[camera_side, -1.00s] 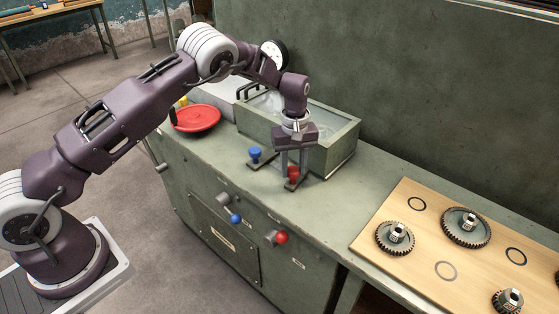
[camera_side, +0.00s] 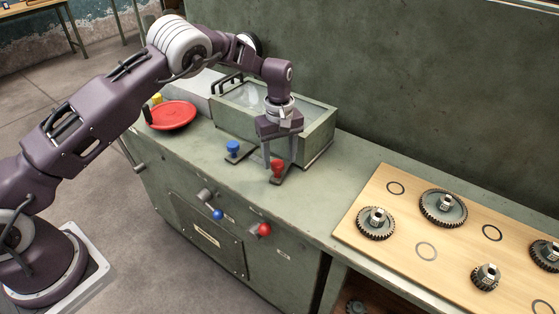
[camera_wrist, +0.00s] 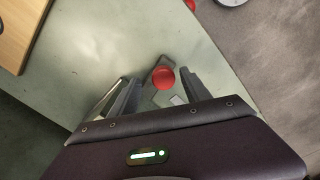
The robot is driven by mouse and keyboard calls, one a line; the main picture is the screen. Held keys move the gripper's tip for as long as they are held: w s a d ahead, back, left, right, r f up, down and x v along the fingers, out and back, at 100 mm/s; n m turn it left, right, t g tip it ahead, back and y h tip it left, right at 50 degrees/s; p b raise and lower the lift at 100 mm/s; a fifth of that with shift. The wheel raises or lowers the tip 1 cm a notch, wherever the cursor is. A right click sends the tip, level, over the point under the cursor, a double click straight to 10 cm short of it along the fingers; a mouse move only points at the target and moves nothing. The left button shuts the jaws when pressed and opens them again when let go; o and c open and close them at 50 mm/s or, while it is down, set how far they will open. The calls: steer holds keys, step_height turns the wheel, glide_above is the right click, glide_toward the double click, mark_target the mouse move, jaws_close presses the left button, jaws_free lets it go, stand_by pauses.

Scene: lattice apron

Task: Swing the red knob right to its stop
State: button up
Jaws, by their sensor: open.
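A red knob (camera_side: 277,168) stands on a small dark plate on the green counter, in front of the glass-topped box. In the wrist view the red knob (camera_wrist: 163,77) shows as a round cap between the two fingers. My gripper (camera_side: 280,161) is open and points down over it, one finger on each side. The fingers (camera_wrist: 160,92) also show in the wrist view, with a gap beside the knob; contact low down cannot be told. A second red ball knob (camera_side: 264,230) sits on the cabinet's front panel, away from my gripper.
A blue knob (camera_side: 233,147) stands left of the red one, and the box (camera_side: 318,138) is close behind my gripper. A red dish (camera_side: 171,115) lies at the left. A wooden board (camera_side: 372,190) with several gears lies at the right. A blue ball knob (camera_side: 218,214) is on the front panel.

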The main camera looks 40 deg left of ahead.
step_height(320, 180, up, 5)
steer(key=shift+r, duration=0.2)
steer(key=s+a+r+m+t+h, duration=0.1)
steer(key=s+r+m, duration=0.2)
steer(key=s+r, duration=0.65)
steer(key=s+a+r+m+t, duration=0.1)
steer(key=s+r+m+t, duration=0.1)
steer(key=s+r, duration=0.8)
steer(key=s+r+m+t+y, duration=0.1)
steer(key=s+m, duration=0.5)
steer(key=s, duration=1.2)
steer(key=shift+s+r+m+t, duration=0.3)
steer(key=shift+s+m+t, duration=0.1)
steer(key=shift+t, duration=0.4)
steer(key=shift+w+a, duration=0.1)
